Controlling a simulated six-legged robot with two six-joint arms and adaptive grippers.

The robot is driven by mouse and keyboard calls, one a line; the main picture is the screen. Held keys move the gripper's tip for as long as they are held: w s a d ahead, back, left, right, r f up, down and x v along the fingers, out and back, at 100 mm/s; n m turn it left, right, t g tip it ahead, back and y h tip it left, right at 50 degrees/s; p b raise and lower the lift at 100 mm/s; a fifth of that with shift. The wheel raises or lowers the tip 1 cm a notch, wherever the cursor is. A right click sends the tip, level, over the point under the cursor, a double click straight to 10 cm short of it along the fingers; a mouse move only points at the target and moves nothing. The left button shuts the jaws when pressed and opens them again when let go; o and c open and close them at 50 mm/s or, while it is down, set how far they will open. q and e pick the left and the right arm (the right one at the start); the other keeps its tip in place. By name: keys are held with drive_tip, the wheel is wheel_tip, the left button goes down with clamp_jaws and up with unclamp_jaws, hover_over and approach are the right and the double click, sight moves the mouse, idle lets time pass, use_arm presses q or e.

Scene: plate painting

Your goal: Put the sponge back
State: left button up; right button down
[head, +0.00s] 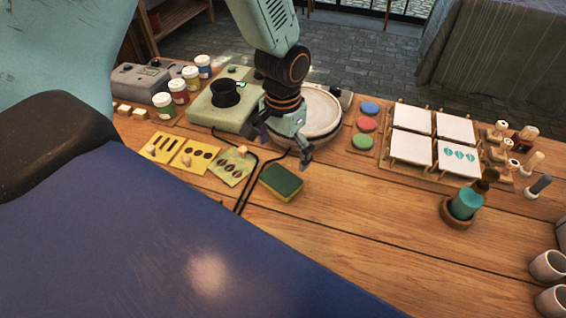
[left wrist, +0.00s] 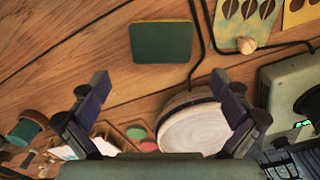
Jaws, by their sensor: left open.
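The sponge (head: 281,182), green on top with a yellow side, lies flat on the wooden table, just right of the black cables. It also shows in the left wrist view (left wrist: 161,42), ahead of the fingers. My left gripper (head: 285,148) is open and empty, above the table on the far side of the sponge and apart from it. Its two fingers are spread wide in the left wrist view (left wrist: 164,98). My right gripper is in neither view.
A round pale wheel (head: 318,112) stands behind my gripper, beside a grey-green device (head: 222,106). Yellow stencil cards (head: 194,155) lie left of the sponge. Table front right of the sponge is clear.

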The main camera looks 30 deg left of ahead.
sight(283, 177)
use_arm(q)
wheel_tip(283, 177, up, 3)
drive_tip(key=shift+r, duration=0.2)
drive_tip(key=shift+f, duration=0.1)
wheel_tip(283, 177, down, 12)
drive_tip(key=shift+r+b, duration=0.1)
drive_tip(key=shift+b, duration=0.85)
wheel_tip(283, 177, up, 3)
drive_tip(key=shift+w+f+p, duration=0.1)
drive_tip(key=shift+f+p, duration=0.1)
drive_tip(key=shift+p, duration=0.15)
drive_tip(key=shift+r, duration=0.55)
